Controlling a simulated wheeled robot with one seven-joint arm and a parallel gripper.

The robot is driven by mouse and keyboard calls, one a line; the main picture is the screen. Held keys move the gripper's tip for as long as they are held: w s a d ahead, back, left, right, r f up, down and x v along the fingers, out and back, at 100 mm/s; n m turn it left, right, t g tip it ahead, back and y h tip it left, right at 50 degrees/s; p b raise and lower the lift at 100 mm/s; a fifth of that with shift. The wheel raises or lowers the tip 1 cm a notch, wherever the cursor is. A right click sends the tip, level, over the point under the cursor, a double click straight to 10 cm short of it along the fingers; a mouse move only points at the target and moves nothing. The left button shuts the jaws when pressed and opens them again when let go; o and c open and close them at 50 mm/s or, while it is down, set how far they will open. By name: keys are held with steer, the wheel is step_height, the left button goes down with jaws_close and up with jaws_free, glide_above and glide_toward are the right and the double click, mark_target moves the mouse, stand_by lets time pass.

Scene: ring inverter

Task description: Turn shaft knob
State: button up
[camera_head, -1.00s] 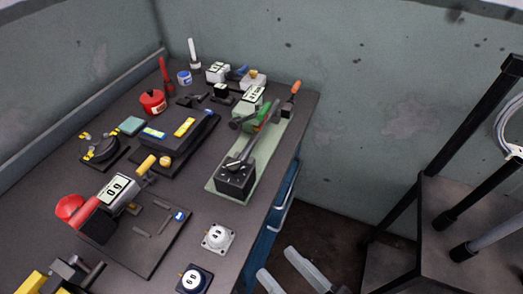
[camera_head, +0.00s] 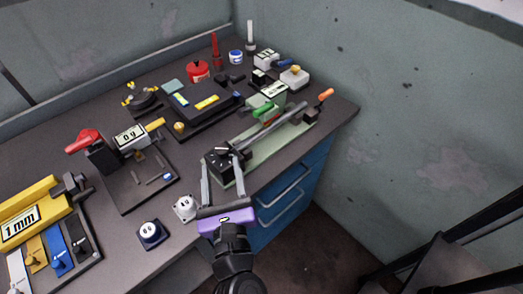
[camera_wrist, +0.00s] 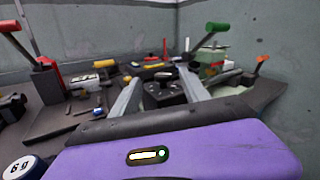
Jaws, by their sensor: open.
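A black block (camera_head: 218,168) stands at the near end of a pale green baseplate (camera_head: 262,148). On its top is a dark knob with pale marks (camera_head: 224,156). A long grey shaft (camera_head: 280,124) runs from the block toward the far right. My gripper (camera_head: 221,166) is open and empty, with one finger on each side of the block. In the wrist view the block (camera_wrist: 166,97) and its small knob (camera_wrist: 163,77) appear between the two fingers. I cannot tell whether the fingers touch them.
A green-handled device (camera_head: 265,109) and an orange-tipped handle (camera_head: 326,94) stand farther along the plate. Blue drawers (camera_head: 290,190) lie below the table edge.

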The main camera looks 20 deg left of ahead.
mark_target(223, 156)
steer(key=shift+w+d+f+m, duration=0.1)
steer(key=shift+d+f+m, duration=0.1)
steer(key=shift+f+m, duration=0.75)
steer(key=shift+x, duration=3.9)
steer(key=shift+d, duration=0.1)
steer(key=shift+m+h, duration=0.25)
steer(key=shift+h, duration=0.05)
jaws_close()
